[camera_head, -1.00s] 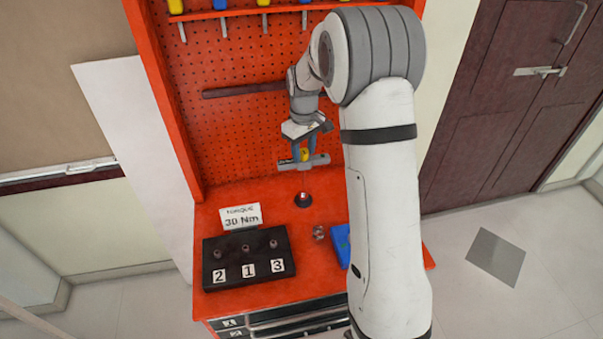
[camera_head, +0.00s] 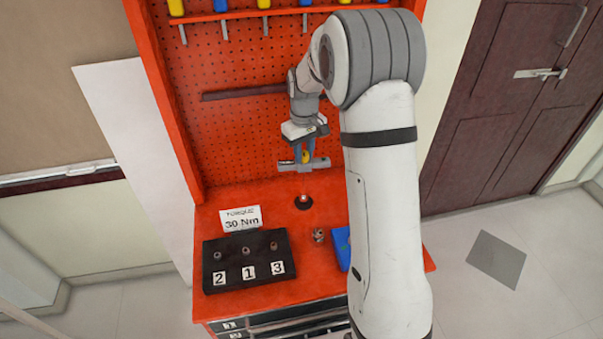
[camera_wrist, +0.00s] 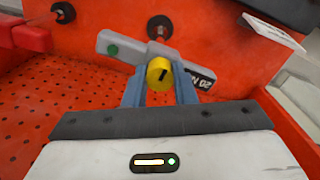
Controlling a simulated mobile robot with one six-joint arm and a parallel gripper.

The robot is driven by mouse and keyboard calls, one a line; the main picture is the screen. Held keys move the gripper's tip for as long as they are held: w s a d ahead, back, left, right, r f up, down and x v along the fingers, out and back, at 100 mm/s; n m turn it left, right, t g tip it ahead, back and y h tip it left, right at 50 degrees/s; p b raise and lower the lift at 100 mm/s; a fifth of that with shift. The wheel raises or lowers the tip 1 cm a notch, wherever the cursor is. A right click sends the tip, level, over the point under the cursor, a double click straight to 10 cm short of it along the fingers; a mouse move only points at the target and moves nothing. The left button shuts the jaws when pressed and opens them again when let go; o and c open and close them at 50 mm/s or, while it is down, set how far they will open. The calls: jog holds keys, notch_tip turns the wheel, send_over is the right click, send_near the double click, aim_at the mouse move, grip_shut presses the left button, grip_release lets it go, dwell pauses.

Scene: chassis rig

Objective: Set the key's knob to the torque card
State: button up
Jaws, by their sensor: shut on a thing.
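The key (camera_head: 318,163) is a grey crossbar tool with a yellow knob (camera_head: 305,156). My gripper (camera_head: 304,153) is shut on the key and holds it above the bench. In the wrist view, my blue fingers (camera_wrist: 160,92) stand either side of the yellow knob (camera_wrist: 159,74), which has a dark mark. The key's bar (camera_wrist: 125,47) has a green dot on the left and a dark display (camera_wrist: 198,80) reading about 20 N, upside down and partly cut off. The white torque card (camera_head: 241,219) reads 30 Nm.
A black block (camera_head: 222,280) with several sockets marked 2, 1, 3 stands on the red bench before the card. A round black fixture (camera_head: 303,202) lies below the key. A small metal part (camera_head: 319,235) and a blue object (camera_head: 342,247) lie to the right.

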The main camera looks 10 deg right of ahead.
jog(key=m, duration=0.9)
jog(key=shift+m, duration=0.3)
jog(key=o, duration=0.6)
jog(key=shift+o, duration=0.2)
jog(key=n, duration=0.5)
jog(key=shift+n+b, duration=0.3)
jog(key=n, duration=0.5)
jog(key=shift+n, duration=0.3)
